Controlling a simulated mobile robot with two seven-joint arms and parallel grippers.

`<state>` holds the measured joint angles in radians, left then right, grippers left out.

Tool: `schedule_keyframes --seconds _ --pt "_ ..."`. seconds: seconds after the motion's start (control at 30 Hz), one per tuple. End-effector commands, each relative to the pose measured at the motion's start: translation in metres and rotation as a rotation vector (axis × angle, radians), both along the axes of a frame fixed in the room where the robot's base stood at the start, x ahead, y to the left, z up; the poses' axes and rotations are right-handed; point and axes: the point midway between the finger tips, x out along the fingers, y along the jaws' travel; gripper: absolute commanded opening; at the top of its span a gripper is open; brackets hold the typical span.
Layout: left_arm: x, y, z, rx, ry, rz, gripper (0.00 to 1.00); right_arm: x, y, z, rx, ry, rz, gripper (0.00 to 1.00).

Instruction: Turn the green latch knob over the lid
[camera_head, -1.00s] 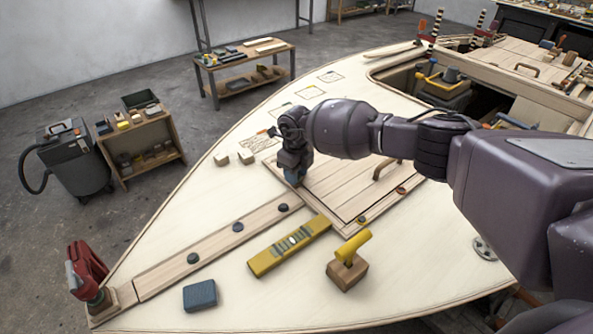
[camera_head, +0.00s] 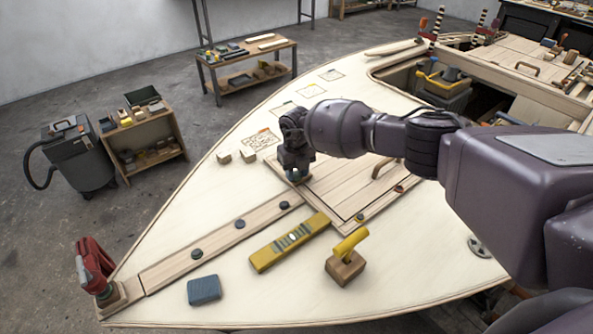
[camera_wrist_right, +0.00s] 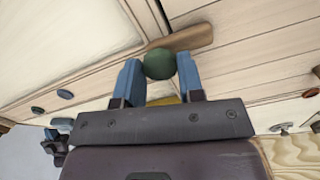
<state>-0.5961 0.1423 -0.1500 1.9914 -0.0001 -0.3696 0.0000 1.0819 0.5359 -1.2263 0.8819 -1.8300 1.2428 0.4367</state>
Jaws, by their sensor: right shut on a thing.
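The green latch knob (camera_wrist_right: 160,64) shows in the wrist view between the two blue fingertips of my right gripper (camera_wrist_right: 160,78), which is shut on it. A wooden latch bar (camera_wrist_right: 195,38) runs from the knob toward the upper right, over planked wood. In the head view my right gripper (camera_head: 297,176) points down at the left corner of the planked lid (camera_head: 335,190); the knob and latch bar are hidden there behind the gripper. My left gripper is not in view.
A yellow level (camera_head: 290,242), a yellow-handled block (camera_head: 346,262) and a blue-grey block (camera_head: 204,290) lie on the pale deck near the lid. A red clamp (camera_head: 92,265) stands at the bow tip. Two small wooden blocks lie left of my gripper.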

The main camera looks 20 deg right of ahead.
Motion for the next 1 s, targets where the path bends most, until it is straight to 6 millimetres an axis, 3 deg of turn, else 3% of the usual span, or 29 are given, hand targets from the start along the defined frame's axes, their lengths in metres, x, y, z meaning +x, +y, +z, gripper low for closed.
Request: schedule_keyframes --seconds 0.27,0.3,0.47,0.77,1.0 --pt "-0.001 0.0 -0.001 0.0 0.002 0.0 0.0 0.0 0.0 0.0 0.0 0.0 -0.003 0.12" --pt "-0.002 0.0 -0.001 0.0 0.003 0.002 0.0 0.0 0.0 0.0 0.0 0.0 -0.003 0.38" --pt "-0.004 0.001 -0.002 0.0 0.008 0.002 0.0 0.0 0.0 0.0 0.0 0.0 -0.002 0.61" --pt "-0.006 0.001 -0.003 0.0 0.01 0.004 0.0 0.0 0.0 0.002 0.0 -0.001 -0.001 0.61" --pt "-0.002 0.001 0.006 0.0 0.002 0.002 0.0 0.001 -0.001 0.033 -0.001 -0.004 0.001 0.61"
